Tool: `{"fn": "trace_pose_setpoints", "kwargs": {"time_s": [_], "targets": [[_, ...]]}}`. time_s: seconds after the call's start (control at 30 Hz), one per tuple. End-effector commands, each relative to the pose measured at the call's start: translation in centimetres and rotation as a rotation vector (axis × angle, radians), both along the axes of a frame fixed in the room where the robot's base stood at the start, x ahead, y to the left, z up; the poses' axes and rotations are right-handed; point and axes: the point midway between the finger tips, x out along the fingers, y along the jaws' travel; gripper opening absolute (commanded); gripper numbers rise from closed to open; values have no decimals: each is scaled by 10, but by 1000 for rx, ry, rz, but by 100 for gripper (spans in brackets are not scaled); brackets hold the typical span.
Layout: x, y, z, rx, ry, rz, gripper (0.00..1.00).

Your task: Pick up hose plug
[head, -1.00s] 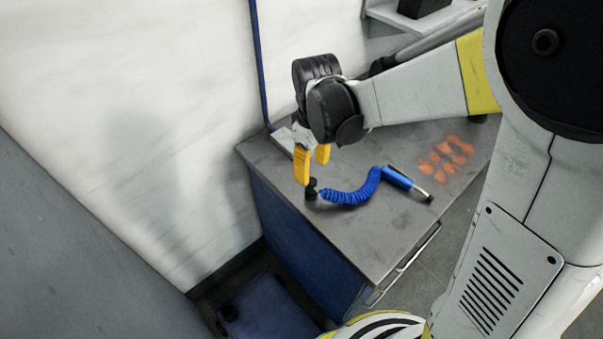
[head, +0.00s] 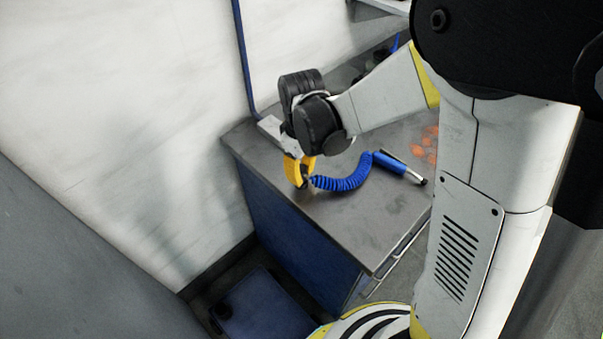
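A blue coiled hose (head: 345,183) lies on the grey top of the cabinet (head: 345,225). Its right end carries a blue and metal handle piece (head: 400,168). The black hose plug (head: 307,178) is at its left end, with only a small dark part showing beside the fingers. My gripper (head: 299,172) points down at that end, its yellow fingers close together around the plug. It appears shut on the plug. The finger tips hide most of the plug, and I cannot tell whether it still touches the cabinet top.
Orange marks (head: 426,146) are on the cabinet top at the right, partly behind my arm. A white wall (head: 120,110) with a blue vertical pipe (head: 243,60) stands behind and to the left. A dark blue box (head: 255,305) is on the floor. The front cabinet top is clear.

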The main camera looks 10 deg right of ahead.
Motion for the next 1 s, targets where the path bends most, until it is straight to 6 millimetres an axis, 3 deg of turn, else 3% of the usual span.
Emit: {"fn": "trace_pose_setpoints", "kwargs": {"time_s": [0.53, 0.67, 0.8, 1.0], "targets": [[0, 0, 5, 0, 0, 0, 0], [0, 0, 19, 0, 0, 0, 0], [0, 0, 46, -1, 1, 0, 0], [25, -38, 71, -1, 1, -7, 0]]}}
